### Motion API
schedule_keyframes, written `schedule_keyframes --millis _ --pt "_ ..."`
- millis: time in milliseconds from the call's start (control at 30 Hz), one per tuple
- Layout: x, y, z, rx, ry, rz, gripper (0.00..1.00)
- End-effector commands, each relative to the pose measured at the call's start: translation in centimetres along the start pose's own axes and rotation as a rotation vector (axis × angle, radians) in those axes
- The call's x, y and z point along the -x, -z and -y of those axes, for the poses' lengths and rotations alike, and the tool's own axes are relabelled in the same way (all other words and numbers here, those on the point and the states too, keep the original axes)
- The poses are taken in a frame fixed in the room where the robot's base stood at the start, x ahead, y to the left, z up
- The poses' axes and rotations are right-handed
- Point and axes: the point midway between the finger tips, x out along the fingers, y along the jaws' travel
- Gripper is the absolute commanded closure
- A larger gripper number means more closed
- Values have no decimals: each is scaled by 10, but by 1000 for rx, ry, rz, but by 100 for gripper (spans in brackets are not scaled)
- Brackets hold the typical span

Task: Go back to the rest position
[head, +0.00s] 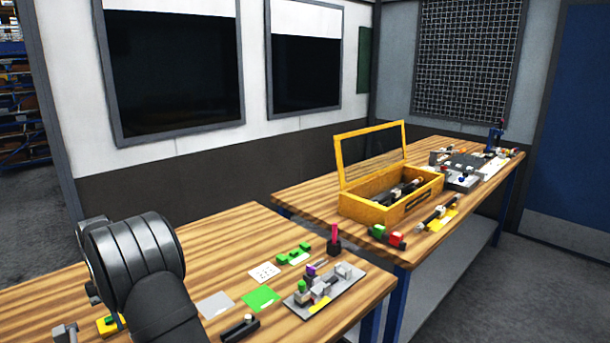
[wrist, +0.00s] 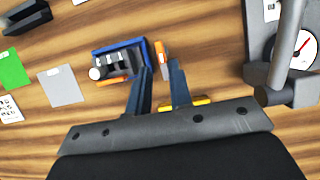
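My gripper (wrist: 160,85) shows in the wrist view with its two dark fingers apart and nothing between them. It hangs above the wooden bench (wrist: 215,50). A small orange and white item (wrist: 161,52) lies just ahead of the fingertips. In the head view my arm covers the lower left of the near bench (head: 235,225), and the gripper itself is hidden there.
A dial gauge stand (wrist: 295,50) rises close on the right in the wrist view. Green (head: 261,298) and grey (head: 215,305) cards and a grey fixture plate (head: 345,285) lie on the near bench. A yellow open-lidded box (head: 365,211) stands on the far bench.

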Motion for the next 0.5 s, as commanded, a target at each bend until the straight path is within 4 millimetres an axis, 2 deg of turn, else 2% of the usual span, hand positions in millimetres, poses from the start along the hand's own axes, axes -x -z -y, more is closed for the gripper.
schedule_keyframes --millis 300,500 --pt "-65 -1 0 0 0 5 81" --pt "-62 0 -1 -190 80 0 81"
